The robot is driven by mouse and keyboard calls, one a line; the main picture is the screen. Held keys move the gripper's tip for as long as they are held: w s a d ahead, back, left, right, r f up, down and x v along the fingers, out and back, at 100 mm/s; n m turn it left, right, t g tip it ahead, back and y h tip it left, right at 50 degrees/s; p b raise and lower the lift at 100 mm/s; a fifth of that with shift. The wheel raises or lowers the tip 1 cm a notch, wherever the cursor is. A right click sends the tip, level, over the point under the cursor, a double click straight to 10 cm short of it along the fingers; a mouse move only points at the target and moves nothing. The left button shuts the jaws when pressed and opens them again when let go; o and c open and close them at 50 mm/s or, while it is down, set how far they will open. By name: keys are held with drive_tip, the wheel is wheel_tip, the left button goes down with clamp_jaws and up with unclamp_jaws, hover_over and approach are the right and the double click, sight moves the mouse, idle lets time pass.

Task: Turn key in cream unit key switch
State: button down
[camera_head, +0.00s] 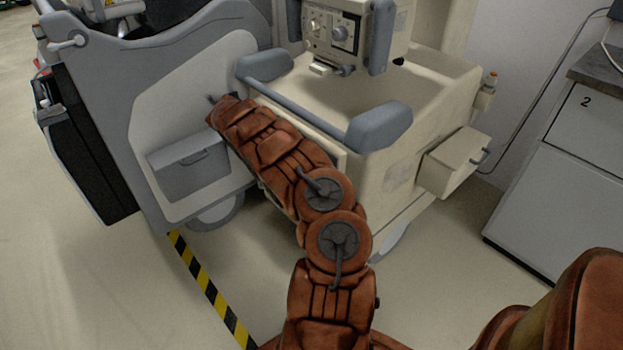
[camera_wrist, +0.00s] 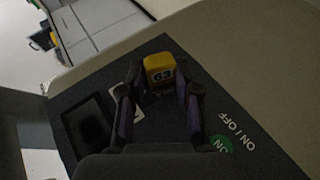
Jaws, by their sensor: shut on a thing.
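The cream unit (camera_head: 395,185) stands in the middle of the head view. In the wrist view its dark control panel (camera_wrist: 85,95) carries white ON / OFF lettering and a green ON mark (camera_wrist: 221,144). A yellow key head (camera_wrist: 160,69), with dark characters that look like "63", sits over this panel. My gripper (camera_wrist: 160,82) is shut on the yellow key head, one finger on each side. The key's shaft and the key switch are hidden under the head and fingers. In the head view my arm reaches to the unit's left side, and gripper, key and panel are hidden.
Grey-blue handle bars (camera_head: 300,105) run along the cream unit's top edge, close above my arm. A grey covered cart (camera_head: 190,125) stands close on the left. A white drawer cabinet (camera_head: 565,180) is at the right. Yellow-black tape (camera_head: 207,287) marks the floor.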

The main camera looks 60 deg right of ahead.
drive_tip(key=shift+g+p, duration=0.4)
drive_tip(key=shift+p, duration=0.4)
drive_tip(key=shift+w+r+p, duration=0.1)
drive_tip(key=shift+w+p, duration=0.05)
drive_tip(key=shift+p, duration=0.35)
drive_tip(key=p, duration=0.2)
drive_tip(key=shift+g+p, duration=0.3)
drive_tip(key=shift+p, duration=0.05)
drive_tip(key=shift+f+p, duration=0.3)
drive_tip(key=shift+p, duration=0.1)
drive_tip(key=c, duration=0.7)
unclamp_jaws()
drive_tip(key=shift+c, duration=0.2)
drive_tip(key=shift+f+b, duration=0.1)
drive_tip(key=shift+b, duration=1.4)
drive_tip(key=b, duration=0.3)
drive_tip(key=shift+s+t, duration=0.25)
drive_tip(key=shift+t, duration=0.15)
